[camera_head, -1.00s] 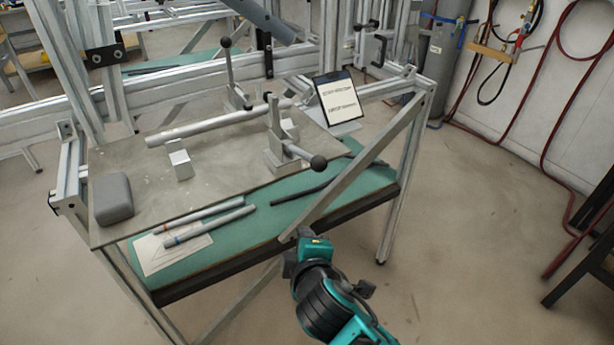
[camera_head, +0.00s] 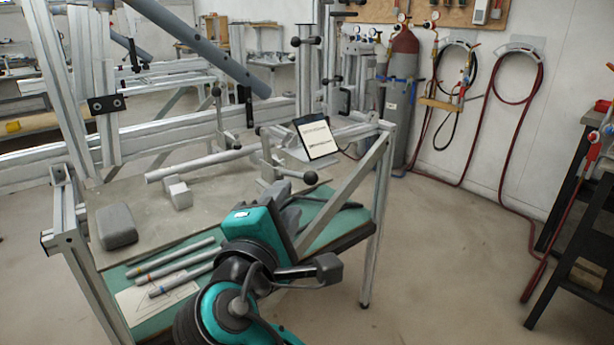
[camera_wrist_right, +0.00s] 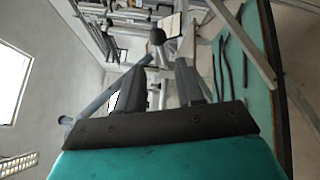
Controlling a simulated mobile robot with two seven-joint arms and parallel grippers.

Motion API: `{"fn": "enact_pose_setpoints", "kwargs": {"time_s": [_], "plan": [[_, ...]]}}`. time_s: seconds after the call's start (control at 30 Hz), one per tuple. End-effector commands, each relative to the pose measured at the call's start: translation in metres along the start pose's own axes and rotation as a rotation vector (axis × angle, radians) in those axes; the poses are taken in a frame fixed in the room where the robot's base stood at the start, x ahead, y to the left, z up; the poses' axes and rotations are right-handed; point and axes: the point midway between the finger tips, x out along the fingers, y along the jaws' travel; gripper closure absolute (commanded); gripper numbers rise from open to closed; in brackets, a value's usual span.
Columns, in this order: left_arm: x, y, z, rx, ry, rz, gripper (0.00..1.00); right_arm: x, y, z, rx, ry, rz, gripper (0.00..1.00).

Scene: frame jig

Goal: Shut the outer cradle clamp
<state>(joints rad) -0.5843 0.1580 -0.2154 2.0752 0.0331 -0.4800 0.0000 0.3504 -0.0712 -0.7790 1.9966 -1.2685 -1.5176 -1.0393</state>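Two toggle clamps with black ball knobs stand along the jig plate (camera_head: 150,218). The nearer clamp (camera_head: 268,165) has its handle lying out toward the right, ending in a ball knob (camera_head: 311,177). The farther clamp (camera_head: 218,120) has its handle upright. A grey tube (camera_head: 200,163) lies across the plate beside them. My right gripper (camera_head: 296,205) is just in front of the nearer clamp, partly hiding its base area. In the right wrist view its fingers (camera_wrist_right: 164,75) are apart and empty, with a ball knob (camera_wrist_right: 157,36) beyond the tips. My left gripper is out of view.
A grey block (camera_head: 116,226) sits at the plate's left. Several rods (camera_head: 172,262) lie on the green shelf below. A sign (camera_head: 316,137) stands behind the nearer clamp. A diagonal brace (camera_head: 345,192) runs to the right of my gripper.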

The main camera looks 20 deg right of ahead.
Motion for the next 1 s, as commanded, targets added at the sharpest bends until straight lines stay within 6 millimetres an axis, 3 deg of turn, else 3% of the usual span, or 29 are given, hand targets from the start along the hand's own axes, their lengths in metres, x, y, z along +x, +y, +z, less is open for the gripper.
{"fn": "enact_pose_setpoints", "kwargs": {"time_s": [0.3, 0.5, 0.7, 1.0], "plan": [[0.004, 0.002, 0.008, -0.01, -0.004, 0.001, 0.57, 0.066, -0.001, 0.001, 0.0, -0.003, 0.001, 0.63], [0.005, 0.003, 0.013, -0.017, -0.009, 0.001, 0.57, 0.098, -0.001, 0.0, 0.0, 0.0, 0.001, 0.63], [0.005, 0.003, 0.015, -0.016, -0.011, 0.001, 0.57, 0.113, -0.001, 0.0, 0.002, 0.002, 0.0, 0.63], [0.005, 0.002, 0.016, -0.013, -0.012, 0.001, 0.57, 0.114, -0.001, 0.0, 0.002, 0.002, -0.001, 0.64]]}}
